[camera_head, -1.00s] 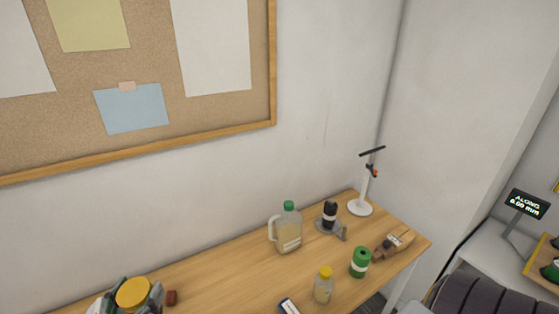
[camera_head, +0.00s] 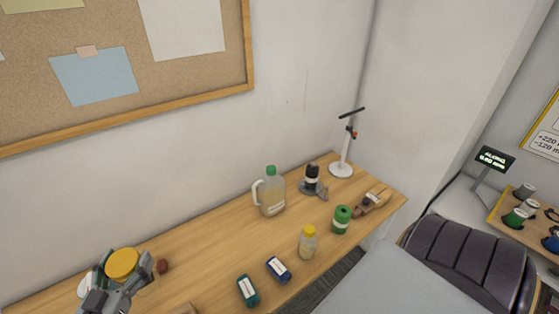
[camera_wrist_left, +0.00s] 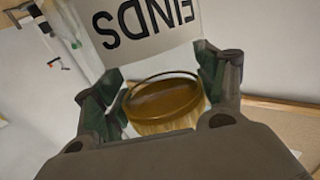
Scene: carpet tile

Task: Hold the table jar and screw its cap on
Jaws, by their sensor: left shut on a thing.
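A round yellow cap (camera_head: 122,263) is in my left gripper (camera_head: 117,287) at the lower left of the head view, above the table. In the left wrist view the cap (camera_wrist_left: 165,98) shows as a shiny amber disc between the two fingers of the left gripper (camera_wrist_left: 160,103), which is shut on it. A white surface with upside-down dark lettering (camera_wrist_left: 150,30) stands beyond the cap; I cannot tell whether it is the jar's label. In the head view a pale thing (camera_head: 84,290) is partly hidden behind the left gripper. My right gripper is not in view.
The wooden table (camera_head: 215,245) holds a handled jug (camera_head: 270,194), a yellow-capped bottle (camera_head: 307,245), a green canister (camera_head: 341,220), a dark cylinder (camera_head: 312,178), a white stand (camera_head: 341,168), two small dark boxes and a small brown lump (camera_head: 162,266). Grey seating (camera_head: 470,262) is at right.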

